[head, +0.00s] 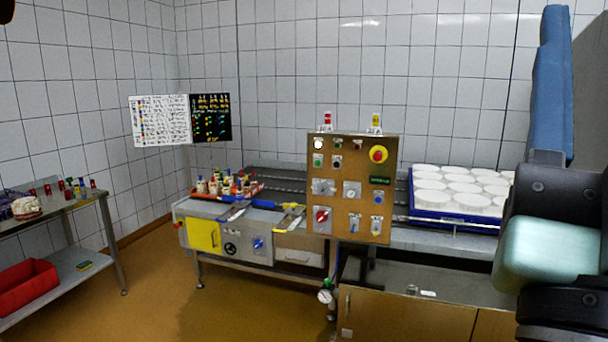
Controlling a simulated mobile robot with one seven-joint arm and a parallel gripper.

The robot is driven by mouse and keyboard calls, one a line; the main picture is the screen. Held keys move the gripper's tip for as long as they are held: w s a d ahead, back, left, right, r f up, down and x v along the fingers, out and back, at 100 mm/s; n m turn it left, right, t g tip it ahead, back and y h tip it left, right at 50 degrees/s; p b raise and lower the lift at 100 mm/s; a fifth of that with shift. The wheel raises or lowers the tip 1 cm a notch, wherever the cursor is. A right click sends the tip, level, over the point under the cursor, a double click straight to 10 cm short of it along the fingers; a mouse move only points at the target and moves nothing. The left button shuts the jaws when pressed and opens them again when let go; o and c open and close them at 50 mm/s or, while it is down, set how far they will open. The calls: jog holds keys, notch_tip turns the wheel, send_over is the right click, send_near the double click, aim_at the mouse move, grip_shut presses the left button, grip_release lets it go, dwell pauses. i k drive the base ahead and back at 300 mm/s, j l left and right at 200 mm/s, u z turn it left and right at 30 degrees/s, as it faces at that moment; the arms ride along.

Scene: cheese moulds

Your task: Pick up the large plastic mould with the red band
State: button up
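Several small moulds or bottles with coloured bands, some red, stand in a tray (262,189) on the steel machine at the centre; they are too small to tell their size or material. Small red and dark pieces (69,194) stand on the left table. A white piece with red (327,121) and one with yellow (375,123) stand on top of the control panel. I cannot tell which of these is the large plastic mould with the red band. My arm shows at the right edge, but my gripper's fingers are not in view.
A brown control panel (347,228) with buttons stands upright in the middle. A blue crate (456,221) of white round cheeses or moulds is to its right. The left steel table (88,262) holds a red bin (26,283) on its lower shelf. Floor (150,285) between is clear.

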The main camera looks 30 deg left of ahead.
aim_at(25, 206)
jog(key=j+u, duration=0.25)
jog(key=u, duration=0.15)
jog(key=i+j+u, duration=0.1)
jog(key=u, duration=0.35)
jog(key=i+j+u, duration=0.15)
jog(key=u, duration=0.25)
jog(key=i+j+u, duration=0.15)
jog(key=u, duration=0.25)
jog(key=i+j+u, duration=0.3)
jog(key=i, duration=0.25)
jog(key=i+j+u, duration=0.25)
jog(key=i, duration=0.3)
jog(key=i+u, duration=0.3)
jog(key=i, duration=0.3)
jog(key=i+j, duration=0.1)
jog(key=i, duration=0.75)
